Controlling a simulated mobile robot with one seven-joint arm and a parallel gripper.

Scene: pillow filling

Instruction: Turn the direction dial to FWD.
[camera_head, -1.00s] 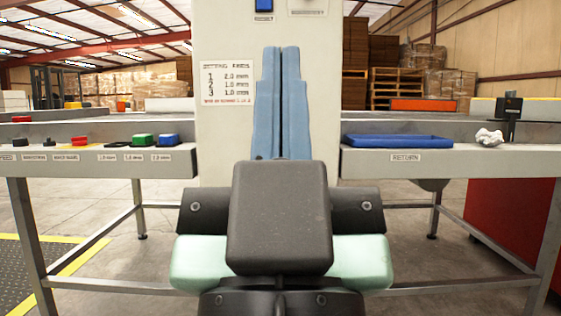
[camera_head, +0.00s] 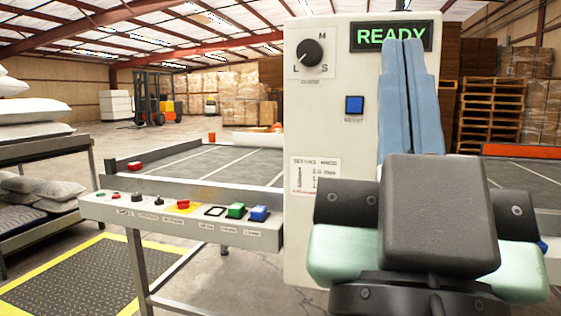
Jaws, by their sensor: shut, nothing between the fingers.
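Two small black knobs stand on the sloped control shelf (camera_head: 180,215) at the lower left: the left knob (camera_head: 137,198) and the right knob (camera_head: 159,202). The labels below them are too small to read, so I cannot tell for sure which is the direction dial or where it points. My gripper (camera_head: 408,48) points upward with its two blue fingers together and nothing between them. In the picture it is in front of the white machine column, well to the right of the knobs and apart from them.
The column (camera_head: 330,130) bears a READY display (camera_head: 391,36), a size dial (camera_head: 310,53) marked M, L and S, and a blue button (camera_head: 355,105). A red control (camera_head: 183,205), a green block (camera_head: 236,210) and a blue block (camera_head: 259,213) share the shelf. A pillow rack (camera_head: 45,170) stands left.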

